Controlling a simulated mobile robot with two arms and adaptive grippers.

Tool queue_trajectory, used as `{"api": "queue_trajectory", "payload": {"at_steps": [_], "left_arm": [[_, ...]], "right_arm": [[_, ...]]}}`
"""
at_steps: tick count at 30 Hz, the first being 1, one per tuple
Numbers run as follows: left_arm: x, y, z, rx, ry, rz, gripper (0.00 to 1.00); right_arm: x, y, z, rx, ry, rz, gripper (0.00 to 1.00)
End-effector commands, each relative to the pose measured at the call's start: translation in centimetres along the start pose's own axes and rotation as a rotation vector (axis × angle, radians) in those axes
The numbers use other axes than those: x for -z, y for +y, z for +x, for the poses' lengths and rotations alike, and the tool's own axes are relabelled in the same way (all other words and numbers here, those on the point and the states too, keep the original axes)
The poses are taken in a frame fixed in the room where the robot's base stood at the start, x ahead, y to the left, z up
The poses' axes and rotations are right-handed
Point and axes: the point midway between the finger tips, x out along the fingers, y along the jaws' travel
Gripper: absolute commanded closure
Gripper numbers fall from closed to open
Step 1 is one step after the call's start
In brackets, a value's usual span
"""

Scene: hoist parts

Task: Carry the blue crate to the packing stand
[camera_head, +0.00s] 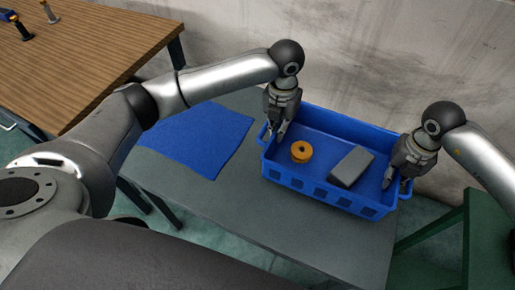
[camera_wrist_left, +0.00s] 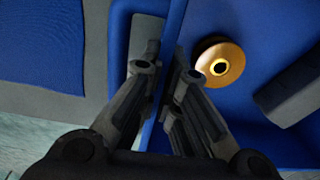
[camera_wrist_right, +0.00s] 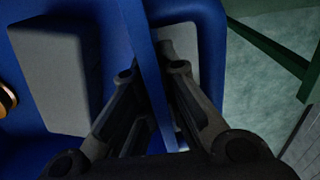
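The blue crate (camera_head: 318,193) is at the right part of a grey table (camera_head: 240,215); I cannot tell whether it rests on it or hangs just above. Inside are a yellow-orange ring-shaped part (camera_head: 301,152) and a grey block (camera_head: 351,167). My left gripper (camera_head: 276,132) is shut on the crate's left end wall, one finger inside and one in the handle loop, as the left wrist view (camera_wrist_left: 165,72) shows. My right gripper (camera_head: 396,184) grips the right end wall the same way (camera_wrist_right: 153,72). No label shows which surface is the packing stand.
A blue mat (camera_head: 200,138) lies flat on the grey table, left of the crate. A green stand (camera_head: 485,235) is at the right edge, lower right of the crate. A wooden table (camera_head: 85,55) with small upright parts is at back left. A wall runs behind.

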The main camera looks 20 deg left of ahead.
Motion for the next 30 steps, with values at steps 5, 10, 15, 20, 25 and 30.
{"api": "queue_trajectory", "payload": {"at_steps": [5,10,15,20,25,30], "left_arm": [[0.0,0.1,0.0,-0.001,0.000,-0.001,0.74],[0.0,0.0,0.0,0.000,0.000,0.000,0.73],[0.0,0.0,-0.2,0.000,-0.001,0.000,0.73],[-0.1,0.0,-2.0,0.001,-0.004,0.000,0.73],[-0.1,0.0,-5.7,0.000,-0.005,0.000,0.73],[-0.1,0.0,-9.1,0.000,-0.003,0.000,0.73]], "right_arm": [[0.0,-0.1,0.0,0.001,0.000,0.001,0.74],[0.0,0.0,0.0,0.001,0.000,0.001,0.73],[0.0,0.0,0.0,0.000,0.000,0.000,0.73],[0.0,0.0,0.0,0.000,0.000,0.000,0.73],[0.0,0.0,0.0,0.000,0.000,0.000,0.73],[0.0,0.0,0.0,0.000,0.000,0.000,0.73]]}}
